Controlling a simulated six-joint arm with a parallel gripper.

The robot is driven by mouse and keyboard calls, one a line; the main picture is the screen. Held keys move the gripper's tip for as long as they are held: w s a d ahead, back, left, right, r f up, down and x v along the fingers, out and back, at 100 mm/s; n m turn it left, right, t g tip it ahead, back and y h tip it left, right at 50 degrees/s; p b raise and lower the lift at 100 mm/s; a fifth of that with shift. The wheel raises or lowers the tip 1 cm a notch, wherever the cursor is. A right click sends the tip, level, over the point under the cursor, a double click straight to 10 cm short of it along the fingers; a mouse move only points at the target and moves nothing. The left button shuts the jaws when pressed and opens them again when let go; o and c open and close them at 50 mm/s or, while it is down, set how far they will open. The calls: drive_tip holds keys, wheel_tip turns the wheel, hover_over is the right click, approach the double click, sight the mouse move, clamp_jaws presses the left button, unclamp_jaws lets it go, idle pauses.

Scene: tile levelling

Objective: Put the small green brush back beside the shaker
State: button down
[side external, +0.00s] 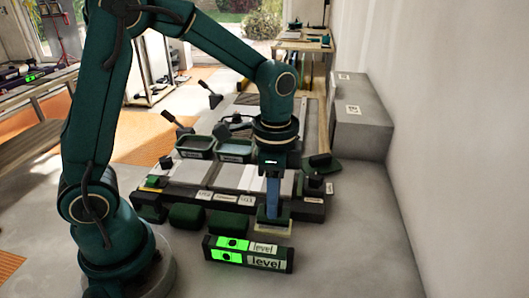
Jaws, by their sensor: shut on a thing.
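My gripper (273,204) points straight down at the front right of the tile work. Its narrow blue fingers are shut on the small green brush (270,220), a dark green block with a pale cream underside. The brush is upright, at the front edge of the dark labelled rail. I cannot tell whether its underside touches the floor. I cannot pick out the shaker with certainty at this size.
A level (249,254) with bright green panels lies just in front of the brush. Dark green blocks (187,217) sit to its left. Two dark trays (195,147) stand behind. A grey block (360,130) stands by the right wall. The floor at front right is clear.

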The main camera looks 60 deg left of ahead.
drive_tip(key=shift+f, duration=1.2)
drive_tip(key=shift+c, duration=1.4)
unclamp_jaws()
drive_tip(key=shift+r, duration=4.05)
